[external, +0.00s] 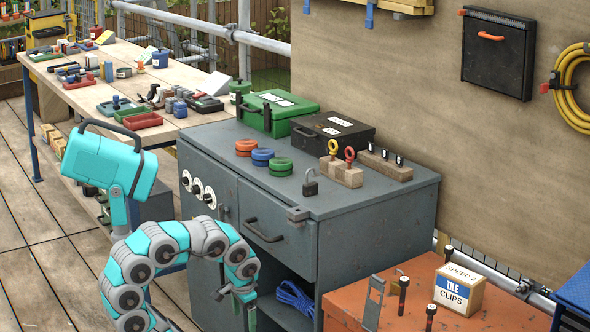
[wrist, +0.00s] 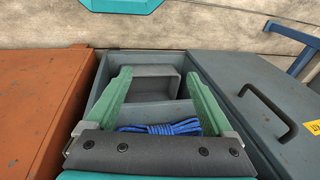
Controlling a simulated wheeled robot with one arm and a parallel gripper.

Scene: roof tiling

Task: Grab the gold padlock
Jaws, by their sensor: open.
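I cannot make out a gold padlock in either view. A dark padlock with a grey shackle (external: 311,186) stands on the grey cabinet's top (external: 345,205), near its front edge, in the external view. My gripper (external: 246,294) is low in front of the cabinet, below the drawer and well below the dark padlock. In the wrist view, my gripper (wrist: 158,80) is open, its green fingers spread with nothing between them. Beyond the fingers is an open compartment (wrist: 97,92) with a coil of blue rope (wrist: 165,127) in it.
The drawer handle (external: 263,231) sticks out from the cabinet front. Wood blocks (external: 340,173), coloured rings (external: 262,158), a green case (external: 272,112) and a black case (external: 331,131) stand on top. An orange bench (external: 405,290) stands to the right, bearing a tile clips box (external: 459,290).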

